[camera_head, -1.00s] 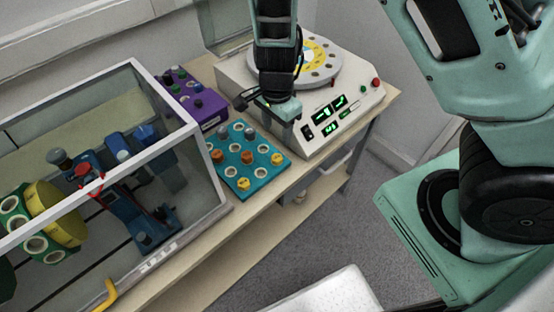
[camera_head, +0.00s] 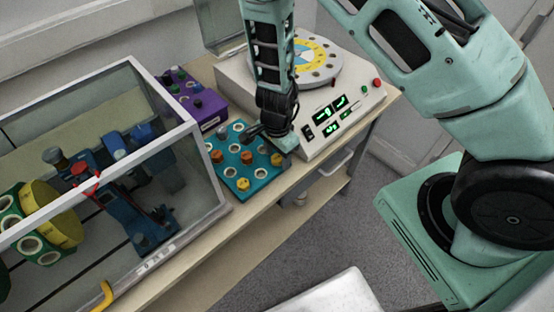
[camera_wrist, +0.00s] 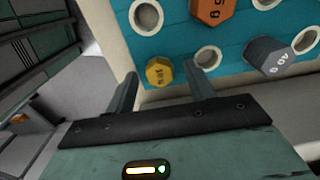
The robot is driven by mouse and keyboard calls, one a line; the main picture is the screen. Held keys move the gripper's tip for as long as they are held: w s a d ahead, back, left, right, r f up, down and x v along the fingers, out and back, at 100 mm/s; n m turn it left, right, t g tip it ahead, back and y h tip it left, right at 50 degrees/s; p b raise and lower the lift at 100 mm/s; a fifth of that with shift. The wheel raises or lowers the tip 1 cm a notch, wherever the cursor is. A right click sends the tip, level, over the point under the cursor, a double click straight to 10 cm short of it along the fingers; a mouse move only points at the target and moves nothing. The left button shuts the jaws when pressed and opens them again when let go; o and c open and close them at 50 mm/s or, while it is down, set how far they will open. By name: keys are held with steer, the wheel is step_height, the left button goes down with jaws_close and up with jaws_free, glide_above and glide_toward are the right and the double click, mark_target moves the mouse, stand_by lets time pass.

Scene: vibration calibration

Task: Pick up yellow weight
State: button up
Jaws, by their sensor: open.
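A small yellow weight (camera_wrist: 159,71) sits in the near corner of a teal rack (camera_wrist: 175,30) in the wrist view. In the head view it is at the rack's right corner (camera_head: 277,159), just below my gripper. My gripper (camera_wrist: 162,84) is open and empty, and its two fingers show on either side of the yellow weight in the wrist view. The fingers appear apart from it; how far above it they are I cannot tell. A second yellow weight (camera_head: 243,184) sits at the rack's front edge.
An orange weight (camera_wrist: 212,10) and a grey weight (camera_wrist: 270,56) stand in the rack near the yellow one. The white calibration machine (camera_head: 322,110) is close beside my gripper. A purple rack (camera_head: 195,103) and a glass-walled case (camera_head: 205,165) stand to the left.

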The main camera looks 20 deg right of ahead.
steer(key=c, duration=1)
steer(key=shift+r, duration=0.1)
steer(key=shift+c, duration=0.2)
